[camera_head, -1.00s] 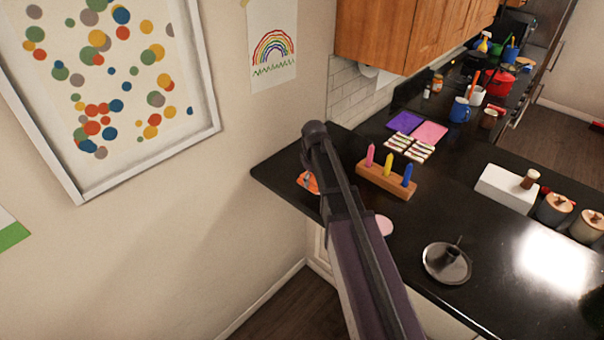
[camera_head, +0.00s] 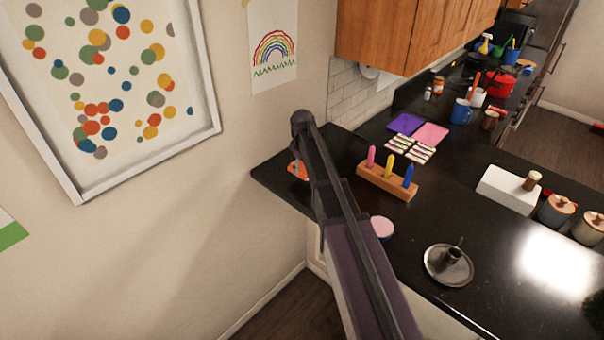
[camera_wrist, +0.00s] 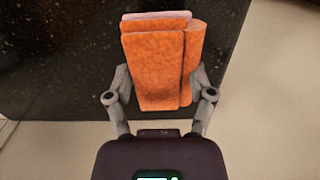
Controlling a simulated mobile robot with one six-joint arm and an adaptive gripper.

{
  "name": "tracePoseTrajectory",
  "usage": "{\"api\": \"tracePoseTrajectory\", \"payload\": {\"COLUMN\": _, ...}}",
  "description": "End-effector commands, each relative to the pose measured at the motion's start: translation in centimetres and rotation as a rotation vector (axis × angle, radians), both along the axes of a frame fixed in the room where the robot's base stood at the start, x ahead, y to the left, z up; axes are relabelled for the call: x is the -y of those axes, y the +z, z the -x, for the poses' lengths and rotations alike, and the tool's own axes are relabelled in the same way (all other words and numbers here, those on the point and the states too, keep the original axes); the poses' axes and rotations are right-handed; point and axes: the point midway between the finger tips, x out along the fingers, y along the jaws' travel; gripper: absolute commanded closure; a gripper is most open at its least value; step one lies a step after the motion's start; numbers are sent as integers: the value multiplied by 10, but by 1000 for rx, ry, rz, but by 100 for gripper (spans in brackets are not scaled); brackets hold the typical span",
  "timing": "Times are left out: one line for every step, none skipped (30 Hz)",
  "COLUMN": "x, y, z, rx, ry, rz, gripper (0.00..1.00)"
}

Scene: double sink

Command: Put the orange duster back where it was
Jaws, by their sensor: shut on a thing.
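The orange duster (camera_wrist: 158,70) looks like a folded orange cloth with a paler pinkish top edge. It is between the two fingers of my gripper (camera_wrist: 161,84) in the wrist view, and the fingers press on its left and right sides. Behind it is the black countertop; I cannot tell if the duster touches it. In the head view part of the duster (camera_head: 298,171) shows over the counter's left corner, left of my arm. My arm hides most of the gripper there.
On the black counter (camera_head: 455,205), a wooden block (camera_head: 385,183) with pink, yellow and blue pegs stands right of my arm. A round pink-topped item (camera_head: 382,227) and a metal candle holder (camera_head: 448,264) are nearer. Purple (camera_head: 405,123) and pink (camera_head: 431,134) cloths lie behind.

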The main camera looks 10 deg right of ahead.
Motion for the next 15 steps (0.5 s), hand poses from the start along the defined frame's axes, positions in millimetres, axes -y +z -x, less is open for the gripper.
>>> {"api": "tracePoseTrajectory", "payload": {"x": -1, "y": -1, "z": -4, "rx": 0, "ry": 0, "rz": 0, "gripper": 68}}
{"api": "tracePoseTrajectory", "payload": {"x": -1, "y": -1, "z": -7, "rx": 0, "ry": 0, "rz": 0, "gripper": 68}}
{"api": "tracePoseTrajectory", "payload": {"x": -2, "y": -1, "z": -11, "rx": 0, "ry": 0, "rz": 0, "gripper": 68}}
{"api": "tracePoseTrajectory", "payload": {"x": -3, "y": -2, "z": -15, "rx": 0, "ry": 0, "rz": 0, "gripper": 68}}
{"api": "tracePoseTrajectory", "payload": {"x": -3, "y": -6, "z": -13, "rx": 0, "ry": 0, "rz": 0, "gripper": 68}}
{"api": "tracePoseTrajectory", "payload": {"x": -3, "y": -10, "z": -11, "rx": 0, "ry": 0, "rz": 0, "gripper": 68}}
{"api": "tracePoseTrajectory", "payload": {"x": -3, "y": -13, "z": -11, "rx": 0, "ry": 0, "rz": 0, "gripper": 68}}
{"api": "tracePoseTrajectory", "payload": {"x": -3, "y": -16, "z": -11, "rx": 0, "ry": -1, "rz": 0, "gripper": 68}}
{"api": "tracePoseTrajectory", "payload": {"x": -2, "y": -19, "z": -11, "rx": 0, "ry": -1, "rz": 0, "gripper": 68}}
{"api": "tracePoseTrajectory", "payload": {"x": -2, "y": -22, "z": -11, "rx": 0, "ry": -1, "rz": 0, "gripper": 68}}
{"api": "tracePoseTrajectory", "payload": {"x": -2, "y": -25, "z": -11, "rx": 0, "ry": -1, "rz": 0, "gripper": 68}}
{"api": "tracePoseTrajectory", "payload": {"x": -2, "y": -28, "z": -11, "rx": 0, "ry": -1, "rz": 0, "gripper": 68}}
{"api": "tracePoseTrajectory", "payload": {"x": -2, "y": -30, "z": -11, "rx": 0, "ry": -1, "rz": 0, "gripper": 68}}
{"api": "tracePoseTrajectory", "payload": {"x": -2, "y": -32, "z": -11, "rx": 0, "ry": -1, "rz": 0, "gripper": 68}}
{"api": "tracePoseTrajectory", "payload": {"x": -2, "y": -34, "z": -11, "rx": 0, "ry": -1, "rz": 0, "gripper": 68}}
